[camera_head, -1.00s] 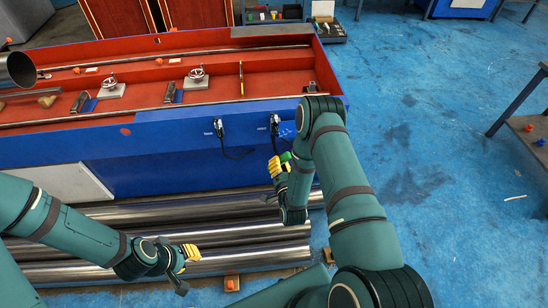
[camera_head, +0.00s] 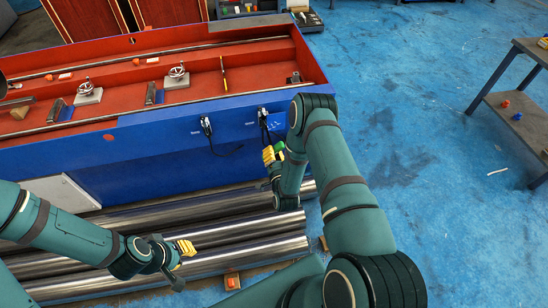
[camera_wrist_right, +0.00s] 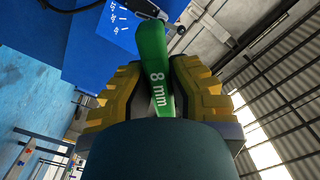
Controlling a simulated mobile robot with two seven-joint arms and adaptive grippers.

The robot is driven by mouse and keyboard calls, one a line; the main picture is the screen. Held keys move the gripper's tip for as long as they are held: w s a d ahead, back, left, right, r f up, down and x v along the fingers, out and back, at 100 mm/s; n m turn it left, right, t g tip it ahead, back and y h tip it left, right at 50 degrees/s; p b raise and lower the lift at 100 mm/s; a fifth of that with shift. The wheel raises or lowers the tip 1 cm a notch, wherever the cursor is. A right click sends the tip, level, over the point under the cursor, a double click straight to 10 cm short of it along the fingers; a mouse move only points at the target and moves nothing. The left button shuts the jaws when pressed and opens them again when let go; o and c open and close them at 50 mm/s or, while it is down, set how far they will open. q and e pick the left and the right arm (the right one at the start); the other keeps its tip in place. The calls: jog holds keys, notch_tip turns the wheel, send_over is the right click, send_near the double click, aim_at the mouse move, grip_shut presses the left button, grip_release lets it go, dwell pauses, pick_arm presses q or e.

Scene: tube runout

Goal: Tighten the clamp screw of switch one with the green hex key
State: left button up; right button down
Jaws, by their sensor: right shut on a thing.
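My right gripper (camera_head: 272,155) is shut on the green hex key (camera_wrist_right: 155,62), whose handle reads "8 mm" in the right wrist view and stands between the yellow fingers (camera_wrist_right: 160,95). In the head view only a bit of green shows at the gripper. Two black switches hang on the blue side wall: a left one (camera_head: 206,126) and a right one (camera_head: 263,117). I cannot tell which is switch one, nor see a clamp screw clearly. The right gripper is below the right switch, apart from it in the picture. My left gripper (camera_head: 186,248) is low over the pipes, its opening unclear.
The blue and red trough (camera_head: 130,130) holds handwheel blocks (camera_head: 88,94) and a yellow-marked rod (camera_head: 224,75). Shiny pipes (camera_head: 230,232) lie along its foot. A metal table (camera_head: 510,100) stands at the right. The blue floor between is mostly clear.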

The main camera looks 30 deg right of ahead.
aim_at(270, 142)
jog(key=shift+x, duration=1.2)
jog(key=shift+b, duration=0.55)
jog(key=shift+x, duration=1.05)
jog(key=c, duration=1.5)
grip_release()
jog(key=shift+c, duration=0.2)
grip_shut()
